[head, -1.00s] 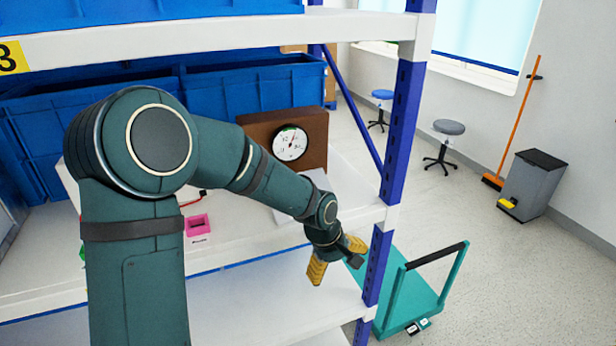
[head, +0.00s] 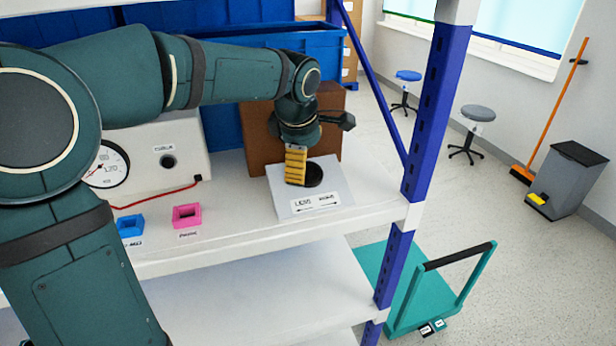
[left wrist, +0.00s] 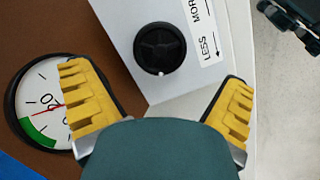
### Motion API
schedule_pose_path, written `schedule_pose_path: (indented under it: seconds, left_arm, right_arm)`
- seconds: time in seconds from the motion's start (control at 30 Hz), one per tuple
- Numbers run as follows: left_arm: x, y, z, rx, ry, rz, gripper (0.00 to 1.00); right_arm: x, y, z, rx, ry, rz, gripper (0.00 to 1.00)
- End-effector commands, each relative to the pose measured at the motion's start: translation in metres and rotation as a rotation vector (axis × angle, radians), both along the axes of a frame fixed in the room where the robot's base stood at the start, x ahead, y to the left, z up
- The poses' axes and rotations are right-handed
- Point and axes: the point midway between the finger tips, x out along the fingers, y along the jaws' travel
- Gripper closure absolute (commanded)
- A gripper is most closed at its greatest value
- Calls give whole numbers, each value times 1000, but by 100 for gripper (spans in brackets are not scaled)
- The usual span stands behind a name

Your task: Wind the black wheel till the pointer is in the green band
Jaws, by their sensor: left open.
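The black wheel (head: 314,176) sits on a light sloped box (head: 338,184) marked LESS at the shelf's right end. It also shows whole in the left wrist view (left wrist: 160,48), with a small white mark on its rim. My left gripper (head: 297,166), with yellow fingers, is open above the wheel; in the left wrist view the wheel lies beyond the gap between the fingertips (left wrist: 157,75), not gripped. The round dial (left wrist: 30,92) with a green band (left wrist: 36,132) is partly behind a finger. Its red pointer (left wrist: 46,111) points left, above most of the band. My right gripper is not in view.
A brown panel (head: 262,150) stands behind the sloped box. A second gauge (head: 107,168) is on a white housing at left. Pink (head: 187,216) and blue (head: 130,226) square pieces lie on the shelf. A blue upright post (head: 432,110) stands close at right.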

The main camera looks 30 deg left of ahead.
Motion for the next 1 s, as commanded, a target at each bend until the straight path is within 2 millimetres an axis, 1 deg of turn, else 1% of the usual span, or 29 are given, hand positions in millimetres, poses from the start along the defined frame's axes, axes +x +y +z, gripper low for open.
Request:
schedule_pose_path:
  seconds: [0.03,0.1,0.3,0.47,0.73,0.77,0.8,0.87,0.9,0.93,0.97,1.0]
  left_arm:
    - [3,1,-12,0,3,0,0]
    - [6,2,-24,0,4,-1,0]
    - [14,4,-46,0,1,-1,0]
    - [17,5,-53,0,0,-1,0]
    - [17,5,-54,0,0,-1,0]
    - [17,5,-54,0,0,-1,8]
    - [17,5,-54,0,0,-1,22]
    - [17,5,-54,0,0,-1,43]
    - [17,5,-53,0,0,-1,57]
    - [17,5,-53,0,0,-1,67]
    - [17,5,-54,0,0,-1,70]
    - [17,5,-53,0,0,-1,70]
  right_arm:
    - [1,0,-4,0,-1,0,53]
    - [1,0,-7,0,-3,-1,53]
    - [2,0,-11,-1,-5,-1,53]
    - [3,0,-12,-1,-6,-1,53]
    - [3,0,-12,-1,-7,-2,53]
    - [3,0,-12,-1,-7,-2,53]
    - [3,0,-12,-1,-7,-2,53]
    - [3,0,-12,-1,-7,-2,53]
    - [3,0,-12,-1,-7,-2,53]
    - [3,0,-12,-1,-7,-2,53]
    - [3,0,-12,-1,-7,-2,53]
    - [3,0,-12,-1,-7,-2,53]
